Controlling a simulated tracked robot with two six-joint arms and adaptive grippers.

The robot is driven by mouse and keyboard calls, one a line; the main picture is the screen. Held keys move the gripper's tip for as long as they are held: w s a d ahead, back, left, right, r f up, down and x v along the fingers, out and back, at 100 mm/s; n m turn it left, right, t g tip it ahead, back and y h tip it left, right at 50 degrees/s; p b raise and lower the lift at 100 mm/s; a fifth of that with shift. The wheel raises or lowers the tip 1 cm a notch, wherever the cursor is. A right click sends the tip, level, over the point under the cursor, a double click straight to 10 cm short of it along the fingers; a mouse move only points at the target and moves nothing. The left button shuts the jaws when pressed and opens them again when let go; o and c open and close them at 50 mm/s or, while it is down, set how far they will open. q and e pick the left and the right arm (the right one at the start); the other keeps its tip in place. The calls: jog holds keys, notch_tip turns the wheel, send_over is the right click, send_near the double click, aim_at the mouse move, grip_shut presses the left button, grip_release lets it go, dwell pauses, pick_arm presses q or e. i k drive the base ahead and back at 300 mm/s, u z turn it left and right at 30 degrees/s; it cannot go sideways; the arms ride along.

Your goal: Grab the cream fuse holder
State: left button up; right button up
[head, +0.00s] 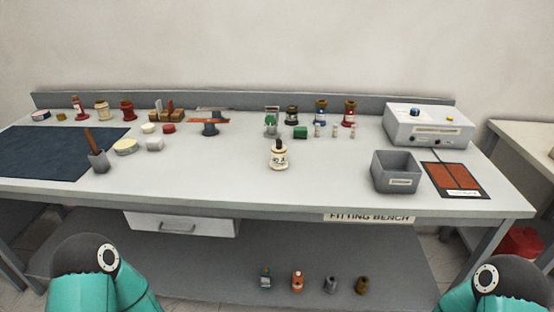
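A cream fuse holder (278,157) with dark lettering on its front and a dark top stands upright near the middle of the bench top (235,180). Nothing touches it and the surface around it is bare. Neither of my grippers shows in the head view. Only teal and dark parts of my two arms show, at the bottom left and bottom right corners, well below and in front of the bench.
A grey open bin (396,172) and an orange-brown pad (453,178) lie to the right, before a white instrument box (427,125). Small parts line the back. A dark blue mat (55,150) and a grey cup (98,161) are left.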

aim_at(279, 162)
jog(key=k, duration=1.3)
jog(key=u, duration=0.3)
jog(key=i, duration=0.65)
jog(key=u, duration=0.65)
jog(key=i, duration=1.1)
jog(key=z, duration=0.5)
